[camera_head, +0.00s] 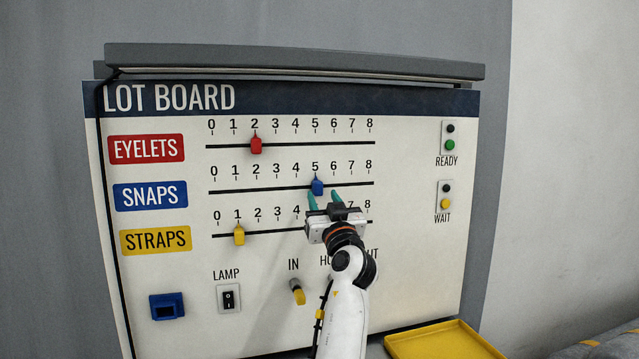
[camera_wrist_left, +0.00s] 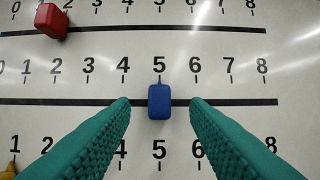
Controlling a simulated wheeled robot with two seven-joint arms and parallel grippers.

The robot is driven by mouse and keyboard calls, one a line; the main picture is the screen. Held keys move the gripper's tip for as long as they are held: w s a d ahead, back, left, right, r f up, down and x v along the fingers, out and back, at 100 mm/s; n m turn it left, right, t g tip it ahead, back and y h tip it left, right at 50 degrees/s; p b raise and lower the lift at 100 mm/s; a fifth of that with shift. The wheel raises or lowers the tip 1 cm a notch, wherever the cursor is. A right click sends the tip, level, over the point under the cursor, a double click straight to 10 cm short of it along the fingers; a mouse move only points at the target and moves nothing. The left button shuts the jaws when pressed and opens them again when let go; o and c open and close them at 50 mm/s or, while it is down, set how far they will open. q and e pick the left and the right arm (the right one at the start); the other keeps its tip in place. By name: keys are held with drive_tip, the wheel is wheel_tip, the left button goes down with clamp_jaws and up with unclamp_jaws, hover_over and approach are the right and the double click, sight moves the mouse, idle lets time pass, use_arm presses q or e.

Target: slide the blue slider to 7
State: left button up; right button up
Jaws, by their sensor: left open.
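The blue slider (camera_head: 317,187) sits at 5 on the middle SNAPS track (camera_head: 260,189) of the lot board. My left gripper (camera_head: 325,198) is open, with its teal fingertips just below the blue slider in the head view. In the left wrist view the blue slider (camera_wrist_left: 159,101) stands between the two spread fingers, with a gap on each side. The 7 mark (camera_wrist_left: 230,66) shows to the right of it on the same scale. My right gripper is not in view.
The red slider (camera_head: 256,145) is at 2 on the track above. The yellow slider (camera_head: 239,235) is at 1 on the track below. A lamp switch (camera_head: 229,298), a yellow-tipped lever (camera_head: 298,292) and a yellow tray (camera_head: 445,342) are lower down. The SNAPS track right of the blue slider is clear.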

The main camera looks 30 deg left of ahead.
sight(320, 191)
use_arm(q)
drive_tip(key=shift+p+x, duration=0.45)
drive_tip(key=shift+x, duration=1.4)
clamp_jaws()
